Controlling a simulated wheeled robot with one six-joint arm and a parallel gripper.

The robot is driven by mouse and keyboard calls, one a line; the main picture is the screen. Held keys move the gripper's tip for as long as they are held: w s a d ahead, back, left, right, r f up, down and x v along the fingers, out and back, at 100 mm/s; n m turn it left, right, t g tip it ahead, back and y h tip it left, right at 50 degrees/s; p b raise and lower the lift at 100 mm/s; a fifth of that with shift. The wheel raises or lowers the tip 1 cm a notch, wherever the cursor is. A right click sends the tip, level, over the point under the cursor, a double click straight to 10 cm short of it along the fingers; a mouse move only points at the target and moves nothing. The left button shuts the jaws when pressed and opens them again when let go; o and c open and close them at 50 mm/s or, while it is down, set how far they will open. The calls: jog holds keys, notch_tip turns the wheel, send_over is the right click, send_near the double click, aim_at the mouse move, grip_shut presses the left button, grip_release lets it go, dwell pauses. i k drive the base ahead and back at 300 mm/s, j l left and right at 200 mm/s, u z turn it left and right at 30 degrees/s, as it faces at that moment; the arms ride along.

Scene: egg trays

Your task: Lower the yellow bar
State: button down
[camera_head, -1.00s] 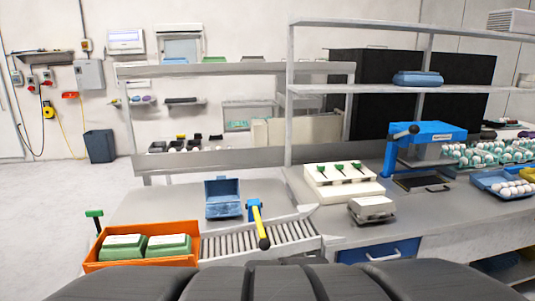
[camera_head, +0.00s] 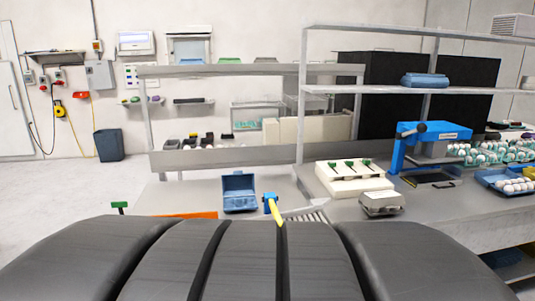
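The yellow bar (camera_head: 274,209) is hinged at a blue bracket (camera_head: 268,200) beside the roller conveyor (camera_head: 308,216). It slants down toward me, and its lower end is hidden behind a dark ribbed part that is probably my own arm. An open blue egg carton (camera_head: 239,205) stands just left of the bracket. My gripper cannot be made out in this view.
The orange crate (camera_head: 190,215) shows only its rim, with a green-topped handle (camera_head: 120,207) beside it. A closed grey carton (camera_head: 382,205) and a white block with green handles (camera_head: 350,180) stand on the right bench. A blue press (camera_head: 425,135) stands behind them.

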aim_at(273, 208)
jog(key=k+j, duration=0.1)
jog(key=l+u, duration=0.4)
jog(key=k+l+u, duration=0.15)
jog(key=l+u, duration=0.3)
